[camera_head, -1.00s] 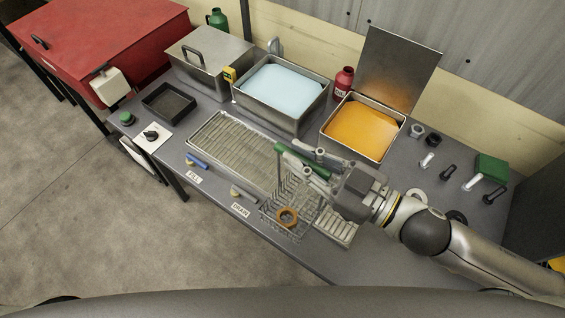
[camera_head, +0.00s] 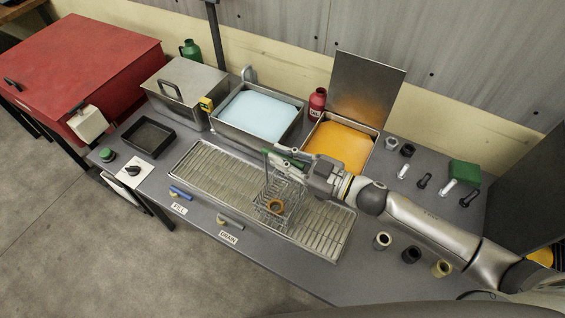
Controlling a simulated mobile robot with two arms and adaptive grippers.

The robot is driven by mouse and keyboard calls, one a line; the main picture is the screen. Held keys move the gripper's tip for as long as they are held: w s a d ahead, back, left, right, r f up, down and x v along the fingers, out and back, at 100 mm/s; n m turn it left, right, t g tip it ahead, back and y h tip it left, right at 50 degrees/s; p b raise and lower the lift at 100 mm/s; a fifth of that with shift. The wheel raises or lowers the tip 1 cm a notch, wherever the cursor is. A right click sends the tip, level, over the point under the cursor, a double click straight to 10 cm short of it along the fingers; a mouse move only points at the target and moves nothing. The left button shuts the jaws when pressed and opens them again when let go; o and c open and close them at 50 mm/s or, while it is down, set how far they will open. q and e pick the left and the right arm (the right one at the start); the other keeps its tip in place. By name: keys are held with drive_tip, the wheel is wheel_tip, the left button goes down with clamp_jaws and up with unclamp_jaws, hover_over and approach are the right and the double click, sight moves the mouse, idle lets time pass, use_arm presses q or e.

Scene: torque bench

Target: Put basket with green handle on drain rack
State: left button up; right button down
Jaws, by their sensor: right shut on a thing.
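The wire basket (camera_head: 284,191) has a green handle (camera_head: 275,157) and an orange-brown ring (camera_head: 276,206) inside it. My right gripper (camera_head: 290,157) is shut on the basket's handle at the top. The drain rack (camera_head: 210,178) is a long slatted metal tray set along the front of the bench. The basket appears over the middle of the rack; whether it touches the slats I cannot tell. My left gripper is not in view.
Behind the rack stand a light-blue bath (camera_head: 255,115) and an orange bath (camera_head: 341,146) with a raised metal lid (camera_head: 366,95). A red bottle (camera_head: 317,103) stands between them. Blue and grey valve handles lie at the front edge. Several rings and fittings are at the right.

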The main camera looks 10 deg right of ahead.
drive_tip(key=shift+w+f, duration=0.15)
drive_tip(key=shift+w, duration=0.1)
drive_tip(key=shift+f, duration=1.65)
drive_tip(key=c, duration=1.5)
unclamp_jaws()
drive_tip(key=shift+f, duration=0.1)
drive_tip(key=shift+b+v, duration=1.65)
drive_tip(key=shift+v, duration=4.4)
